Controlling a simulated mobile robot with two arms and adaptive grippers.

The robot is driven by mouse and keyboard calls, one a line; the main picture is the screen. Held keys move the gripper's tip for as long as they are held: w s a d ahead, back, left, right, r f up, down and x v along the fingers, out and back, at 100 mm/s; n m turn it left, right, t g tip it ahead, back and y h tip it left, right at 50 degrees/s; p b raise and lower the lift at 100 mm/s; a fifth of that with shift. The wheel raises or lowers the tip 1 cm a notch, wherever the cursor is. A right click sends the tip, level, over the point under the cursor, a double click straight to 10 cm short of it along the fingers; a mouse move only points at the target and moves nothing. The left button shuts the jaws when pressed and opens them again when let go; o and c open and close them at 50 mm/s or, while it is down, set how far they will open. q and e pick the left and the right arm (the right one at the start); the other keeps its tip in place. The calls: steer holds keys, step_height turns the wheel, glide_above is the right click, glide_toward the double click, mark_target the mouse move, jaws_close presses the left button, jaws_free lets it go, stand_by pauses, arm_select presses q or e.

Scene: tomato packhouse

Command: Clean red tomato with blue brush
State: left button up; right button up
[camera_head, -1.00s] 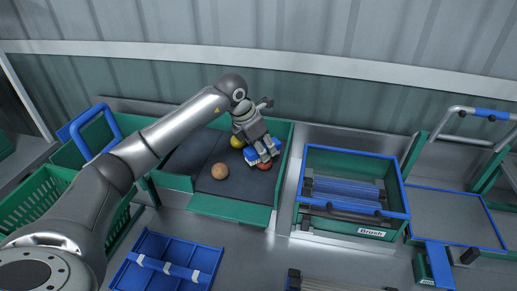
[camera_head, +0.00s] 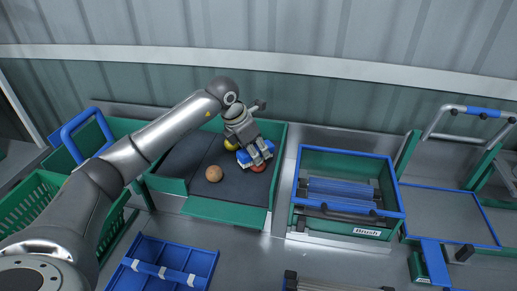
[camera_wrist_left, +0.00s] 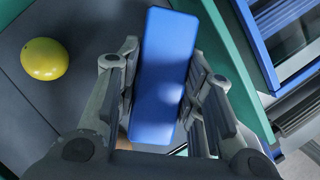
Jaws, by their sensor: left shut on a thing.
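My left gripper (camera_head: 255,157) is shut on the blue brush (camera_head: 245,158). In the left wrist view the brush (camera_wrist_left: 165,75) sits between the two fingers (camera_wrist_left: 160,95) and hides what lies under it. The red tomato (camera_head: 259,167) lies on the dark mat of the green-sided tray, right below the brush and partly covered by it. I cannot tell whether brush and tomato touch. My right gripper is not in view.
The green tray (camera_head: 228,211) also holds an orange-brown tomato (camera_head: 214,173) and a yellow tomato (camera_wrist_left: 44,59). A blue-rimmed box labelled Brush (camera_head: 367,232) stands to the right. A blue divided tray (camera_head: 205,262) lies in front, and a green crate (camera_head: 40,190) is at left.

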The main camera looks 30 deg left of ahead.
arm_select(q)
steer(key=shift+s+a+f, duration=0.1)
steer(key=shift+s+a, duration=0.3)
steer(key=shift+s, duration=0.2)
steer(key=shift+s+a+f, duration=0.1)
steer(key=shift+s+a, duration=0.25)
steer(key=shift+s, duration=0.2)
steer(key=shift+w+d+r, duration=0.15)
steer(key=shift+w+d, duration=0.35)
steer(key=shift+w, duration=0.3)
steer(key=shift+w+d, duration=0.3)
steer(key=shift+w, duration=0.2)
steer(key=shift+w+d, duration=0.3)
steer(key=shift+w, duration=0.2)
